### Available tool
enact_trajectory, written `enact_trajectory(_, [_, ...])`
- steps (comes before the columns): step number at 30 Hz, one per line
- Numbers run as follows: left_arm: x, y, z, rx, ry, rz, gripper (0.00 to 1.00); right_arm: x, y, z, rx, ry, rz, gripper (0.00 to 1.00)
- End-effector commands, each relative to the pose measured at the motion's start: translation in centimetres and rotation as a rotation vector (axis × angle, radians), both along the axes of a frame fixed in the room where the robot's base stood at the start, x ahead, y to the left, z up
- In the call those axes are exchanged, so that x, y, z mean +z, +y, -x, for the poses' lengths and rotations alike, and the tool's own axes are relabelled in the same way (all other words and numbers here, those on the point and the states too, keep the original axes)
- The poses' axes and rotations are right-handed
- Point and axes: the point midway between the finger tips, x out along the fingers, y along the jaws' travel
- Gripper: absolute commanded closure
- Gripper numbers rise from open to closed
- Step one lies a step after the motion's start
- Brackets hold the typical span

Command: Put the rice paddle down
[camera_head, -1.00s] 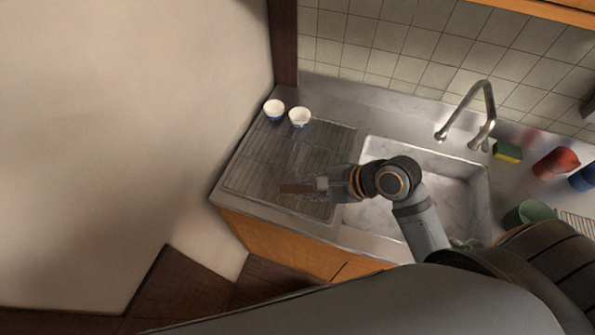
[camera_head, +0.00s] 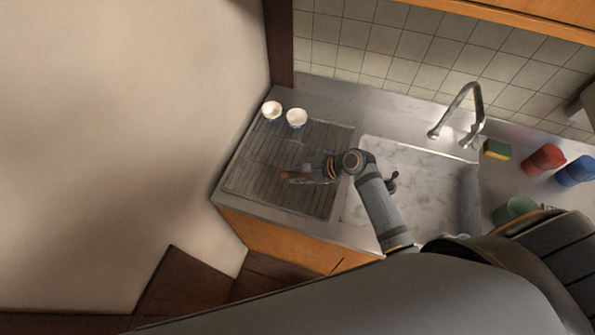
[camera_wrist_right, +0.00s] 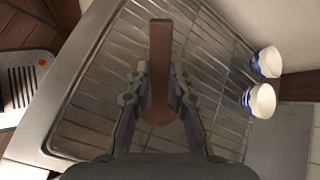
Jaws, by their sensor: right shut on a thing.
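The rice paddle (camera_head: 290,175) is a brown wooden piece over the ribbed metal draining rack (camera_head: 260,192), left of the sink. My right gripper (camera_head: 309,176) is shut on it from the right side. In the right wrist view the paddle (camera_wrist_right: 160,55) points away between the fingers of the right gripper (camera_wrist_right: 159,82), with its rounded end near the palm. I cannot tell whether the paddle touches the rack or hangs just above it. My left gripper is not in view.
Two white and blue cups (camera_head: 272,109) (camera_head: 297,118) stand at the rack's back edge. The sink (camera_head: 420,185) and faucet (camera_head: 462,108) lie right. A sponge (camera_head: 497,149) and red (camera_head: 543,158), blue (camera_head: 575,171) and green (camera_head: 515,210) cups stand farther right. The rack's front is clear.

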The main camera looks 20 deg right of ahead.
Motion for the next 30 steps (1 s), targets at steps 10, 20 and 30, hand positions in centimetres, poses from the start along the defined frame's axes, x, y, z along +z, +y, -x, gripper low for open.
enact_trajectory(10, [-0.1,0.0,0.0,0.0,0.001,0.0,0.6,-0.3,0.0,0.0,0.0,-0.002,-0.001,0.76])
enact_trajectory(20, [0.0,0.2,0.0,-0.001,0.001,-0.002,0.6,-0.2,0.0,0.0,0.0,-0.001,0.0,0.57])
enact_trajectory(30, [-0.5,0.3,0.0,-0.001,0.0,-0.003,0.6,2.1,-2.2,1.5,0.003,-0.004,0.008,0.57])
